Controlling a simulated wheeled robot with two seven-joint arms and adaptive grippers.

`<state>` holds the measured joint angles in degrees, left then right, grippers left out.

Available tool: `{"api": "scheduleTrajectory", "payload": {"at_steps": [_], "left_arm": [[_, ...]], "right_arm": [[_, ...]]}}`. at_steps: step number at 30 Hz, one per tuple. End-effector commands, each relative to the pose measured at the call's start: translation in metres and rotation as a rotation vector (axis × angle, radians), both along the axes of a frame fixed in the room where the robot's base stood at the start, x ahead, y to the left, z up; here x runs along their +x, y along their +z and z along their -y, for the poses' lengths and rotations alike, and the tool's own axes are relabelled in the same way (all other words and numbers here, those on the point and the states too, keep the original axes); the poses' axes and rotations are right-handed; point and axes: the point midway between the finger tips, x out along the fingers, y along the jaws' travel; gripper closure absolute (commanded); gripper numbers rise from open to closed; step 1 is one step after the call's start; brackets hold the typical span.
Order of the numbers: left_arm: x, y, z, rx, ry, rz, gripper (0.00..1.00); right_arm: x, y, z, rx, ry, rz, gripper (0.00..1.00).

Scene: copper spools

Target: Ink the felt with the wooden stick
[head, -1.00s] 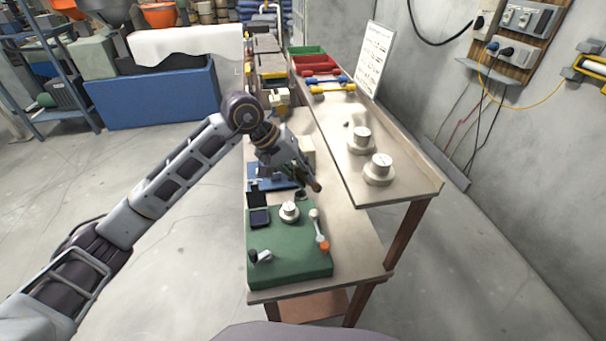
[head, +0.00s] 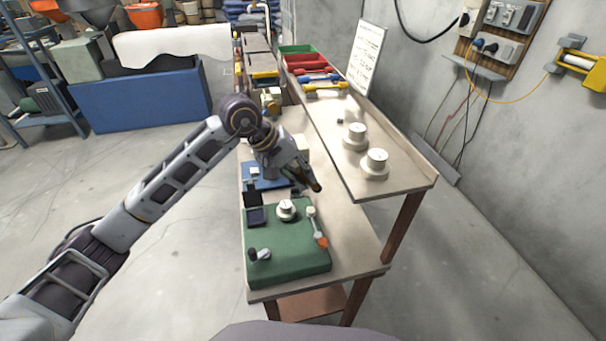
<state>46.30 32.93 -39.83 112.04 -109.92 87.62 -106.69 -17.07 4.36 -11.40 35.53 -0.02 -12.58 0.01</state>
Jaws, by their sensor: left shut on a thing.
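My left gripper (head: 300,174) is above the bench, beyond the green board (head: 285,262). It is shut on a slim brown thing, apparently the wooden stick (head: 314,185), whose rounded end points toward the lower right. The fingers hide the rest of it. A small square dark pad (head: 257,216), which may be the felt, lies at the board's far left corner. The stick is apart from this pad, to its upper right. A white round spool (head: 287,208) stands on the board to the pad's right. My right gripper is not in view.
A white-handled tool with an orange end (head: 320,239) and a small grey lever (head: 260,254) are on the board. A blue tray (head: 256,182) lies behind. Two pale spools (head: 375,163) (head: 354,136) stand on the raised shelf (head: 394,182) at the right.

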Motion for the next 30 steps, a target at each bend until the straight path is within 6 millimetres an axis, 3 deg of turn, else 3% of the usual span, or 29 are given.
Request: {"api": "scheduleTrajectory", "payload": {"at_steps": [17, 30], "left_arm": [[0.0, -0.003, 0.0, -0.006, 0.001, -0.008, 1.0], [-0.001, -0.03, 0.001, -0.006, 0.001, -0.01, 1.0]], "right_arm": [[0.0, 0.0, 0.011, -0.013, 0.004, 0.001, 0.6], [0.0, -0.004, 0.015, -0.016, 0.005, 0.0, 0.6]]}}
